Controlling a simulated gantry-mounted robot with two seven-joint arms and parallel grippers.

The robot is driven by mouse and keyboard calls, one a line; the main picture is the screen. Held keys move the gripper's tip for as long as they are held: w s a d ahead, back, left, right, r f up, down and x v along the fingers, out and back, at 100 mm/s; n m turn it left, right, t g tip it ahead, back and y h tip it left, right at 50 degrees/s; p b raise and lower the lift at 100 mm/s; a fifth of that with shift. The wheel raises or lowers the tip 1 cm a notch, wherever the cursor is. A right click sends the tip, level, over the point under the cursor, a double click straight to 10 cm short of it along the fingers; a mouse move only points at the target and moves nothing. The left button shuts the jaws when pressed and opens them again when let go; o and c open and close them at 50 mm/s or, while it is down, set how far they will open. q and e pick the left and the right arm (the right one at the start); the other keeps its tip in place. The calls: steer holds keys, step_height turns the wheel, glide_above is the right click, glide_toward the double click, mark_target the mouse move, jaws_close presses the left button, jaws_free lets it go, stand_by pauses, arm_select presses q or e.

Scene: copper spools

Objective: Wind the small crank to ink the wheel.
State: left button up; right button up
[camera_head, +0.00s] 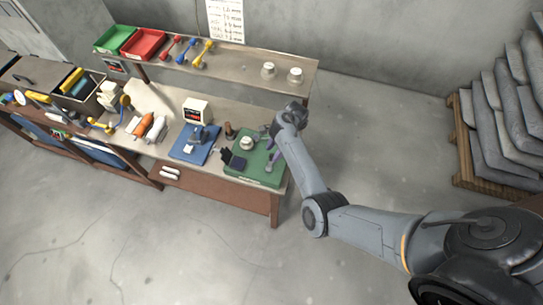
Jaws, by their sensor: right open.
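My right gripper (271,133) is at the end of the grey arm reaching in from the right. It is open, over the back right part of a green board (240,171) on the workbench. On the board are a small white round piece (247,143), a dark block (233,160) and a small grey-purple upright part (271,161). I cannot tell which of these is the small crank or the ink wheel. They are too small, and the wrist partly covers that corner. I cannot tell whether the gripper touches anything. My left gripper is not in view.
A blue board (187,155) with a small device lies left of the green one. A white box with a display (197,110) stands behind it. The raised shelf (240,66) holds green and red trays and colored tools. Stacked grey sacks (505,120) stand right. The front floor is clear.

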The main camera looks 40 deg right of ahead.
mark_target(272, 155)
steer(key=shift+x, duration=1.6)
steer(key=shift+c, duration=0.2)
jaws_close()
